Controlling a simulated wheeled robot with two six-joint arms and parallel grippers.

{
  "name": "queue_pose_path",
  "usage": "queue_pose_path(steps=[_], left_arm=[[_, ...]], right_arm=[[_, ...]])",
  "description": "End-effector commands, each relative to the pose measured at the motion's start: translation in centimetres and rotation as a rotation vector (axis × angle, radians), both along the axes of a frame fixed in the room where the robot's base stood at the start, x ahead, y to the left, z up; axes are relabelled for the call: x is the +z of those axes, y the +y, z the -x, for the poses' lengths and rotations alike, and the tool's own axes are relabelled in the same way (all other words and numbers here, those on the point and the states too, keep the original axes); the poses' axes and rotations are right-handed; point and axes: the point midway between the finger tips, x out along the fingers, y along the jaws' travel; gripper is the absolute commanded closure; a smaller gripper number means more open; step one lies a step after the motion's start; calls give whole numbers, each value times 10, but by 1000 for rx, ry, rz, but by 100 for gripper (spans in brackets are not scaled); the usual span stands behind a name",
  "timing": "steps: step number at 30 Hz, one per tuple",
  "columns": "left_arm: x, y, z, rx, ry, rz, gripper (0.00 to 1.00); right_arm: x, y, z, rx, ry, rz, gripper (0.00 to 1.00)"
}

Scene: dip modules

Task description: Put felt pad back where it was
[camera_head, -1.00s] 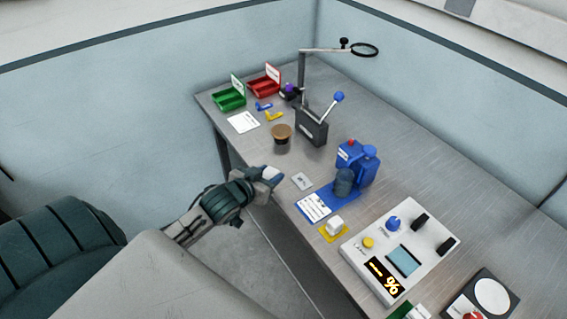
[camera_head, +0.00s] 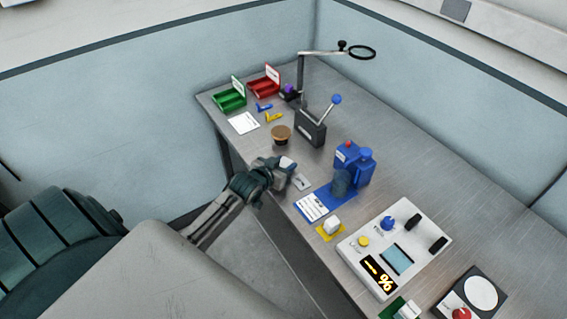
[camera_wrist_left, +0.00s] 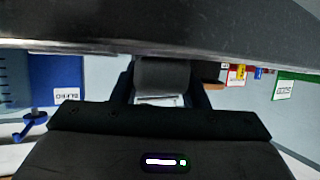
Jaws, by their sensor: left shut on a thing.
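My left gripper (camera_head: 288,168) is at the near edge of the bench, just left of a small pale card (camera_head: 303,183). In the left wrist view a dark grey piece (camera_wrist_left: 162,75), which I take for the felt pad, sits between its two fingers. The gripper is shut on it. In the head view the pad is mostly hidden by the gripper; a pale patch shows at the tips, and I cannot tell what it is. My right gripper is not in view.
A blue device (camera_head: 353,165) and blue mat (camera_head: 313,207) stand to the right. A brown-topped jar (camera_head: 281,134) and black lever press (camera_head: 311,128) stand behind. Green (camera_head: 229,99) and red (camera_head: 264,88) trays are at the far left. A control panel (camera_head: 398,248) is at the near right.

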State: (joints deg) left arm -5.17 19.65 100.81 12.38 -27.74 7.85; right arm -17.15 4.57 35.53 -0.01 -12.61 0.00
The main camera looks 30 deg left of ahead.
Motion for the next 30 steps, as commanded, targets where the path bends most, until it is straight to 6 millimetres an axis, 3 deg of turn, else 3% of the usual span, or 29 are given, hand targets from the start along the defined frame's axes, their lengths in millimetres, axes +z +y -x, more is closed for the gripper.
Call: queue_pose_path(steps=[5, 6, 9, 20, 30], left_arm=[[-4, 0, 0, 0, 1, 0, 81], [-3, 0, 0, 0, 0, 0, 52], [-3, 0, 0, 0, 1, 0, 38], [1, 0, 4, -1, 1, -2, 38], [24, 0, 63, -3, 2, -5, 38]], right_arm=[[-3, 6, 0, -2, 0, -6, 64], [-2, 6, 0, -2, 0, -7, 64], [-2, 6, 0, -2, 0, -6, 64], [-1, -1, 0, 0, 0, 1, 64], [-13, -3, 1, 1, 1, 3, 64]])
